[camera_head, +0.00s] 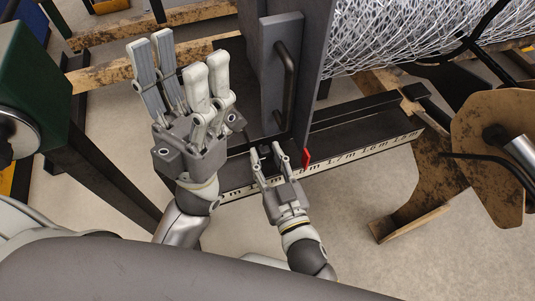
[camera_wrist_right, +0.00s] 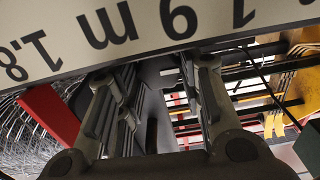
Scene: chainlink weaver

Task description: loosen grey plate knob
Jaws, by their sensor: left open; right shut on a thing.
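The grey plate (camera_head: 281,75) stands upright at the centre of the head view, with a dark bar handle (camera_head: 287,85) on its face. My right gripper (camera_head: 266,152) is at the foot of the plate, just left of the red pointer (camera_head: 306,159). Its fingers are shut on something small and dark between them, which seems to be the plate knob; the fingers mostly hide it. The right wrist view shows these fingers (camera_wrist_right: 152,85) and the red pointer (camera_wrist_right: 48,112) beside them. My left gripper (camera_head: 182,65) is open and empty, raised left of the plate.
A black rail with a white number scale (camera_head: 355,155) runs under the plate. A roll of chain-link mesh (camera_head: 400,35) lies behind on the right. A worn brown metal bracket (camera_head: 495,150) stands at the right, a green machine part (camera_head: 40,85) at the left. Bare floor shows in front.

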